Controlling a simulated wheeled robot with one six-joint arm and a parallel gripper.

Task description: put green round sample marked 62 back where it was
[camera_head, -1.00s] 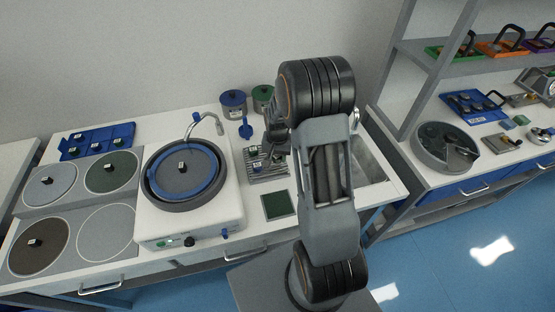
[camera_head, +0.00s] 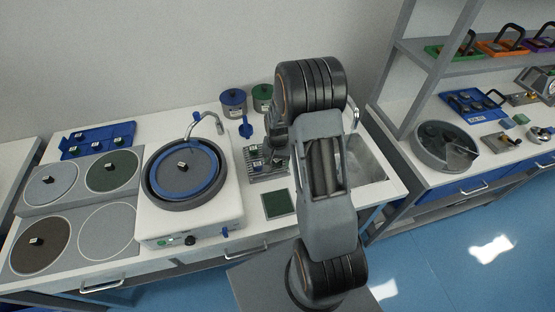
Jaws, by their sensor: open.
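A grey slotted rack (camera_head: 268,176) stands on the white bench right of the polishing machine. Several small dark samples with pale labels sit on it, including one (camera_head: 257,163) at the left and one (camera_head: 277,160) at the right. The labels are too small to read, so I cannot tell which sample is the green one marked 62. My gripper (camera_head: 274,141) is open, just above the back of the rack, partly hidden behind my own arm. I see nothing held between its fingers.
The polishing machine (camera_head: 150,218) with its curved tap stands left of the rack. Blue-lidded (camera_head: 233,100) and green-lidded (camera_head: 262,96) jars stand behind. A green square pad (camera_head: 278,204) lies in front, and a sink (camera_head: 368,166) is at the right.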

